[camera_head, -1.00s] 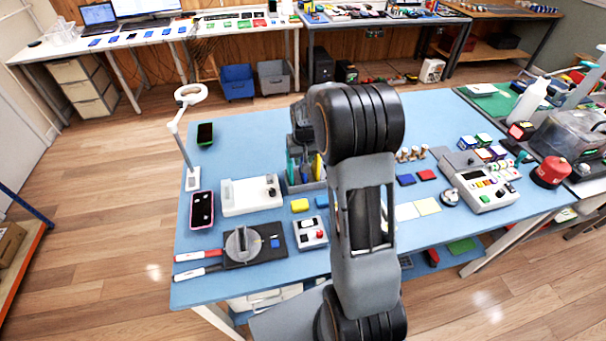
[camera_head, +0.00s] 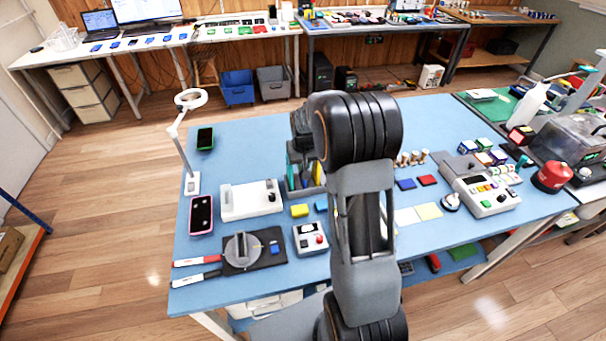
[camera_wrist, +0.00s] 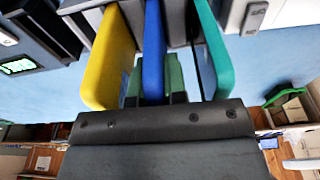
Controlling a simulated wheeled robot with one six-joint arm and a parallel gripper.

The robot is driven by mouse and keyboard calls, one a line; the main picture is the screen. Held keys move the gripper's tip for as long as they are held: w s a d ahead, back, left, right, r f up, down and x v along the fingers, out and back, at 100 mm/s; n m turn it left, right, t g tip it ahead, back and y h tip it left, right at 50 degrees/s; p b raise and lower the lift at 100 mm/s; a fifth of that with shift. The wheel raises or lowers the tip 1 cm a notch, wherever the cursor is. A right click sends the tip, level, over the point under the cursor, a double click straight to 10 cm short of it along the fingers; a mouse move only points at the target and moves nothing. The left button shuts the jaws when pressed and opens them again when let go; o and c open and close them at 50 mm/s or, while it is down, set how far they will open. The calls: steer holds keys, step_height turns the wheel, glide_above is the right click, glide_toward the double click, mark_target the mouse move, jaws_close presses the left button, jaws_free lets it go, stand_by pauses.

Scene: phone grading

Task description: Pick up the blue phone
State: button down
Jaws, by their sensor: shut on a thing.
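The blue phone (camera_wrist: 154,45) stands on edge between a yellow phone (camera_wrist: 108,58) and a teal phone (camera_wrist: 213,50) in the wrist view. My gripper (camera_wrist: 154,82) is shut on the blue phone, with one dark green finger on each side of it. The far end of the blue phone runs up to the grey rack, and I cannot tell whether it is still seated there. In the head view the rack (camera_head: 303,190) is partly hidden behind my arm, and my gripper and the blue phone are not clearly visible.
The yellow and teal phones stand close on either side of my fingers. On the blue table (camera_head: 245,140) a white box (camera_head: 245,203) sits left of the rack. A pink-edged phone (camera_head: 201,215) and a ring lamp (camera_head: 190,98) are at the left edge.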

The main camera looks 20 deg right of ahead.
steer(key=shift+r+p, duration=1.5)
steer(key=shift+r, duration=0.8)
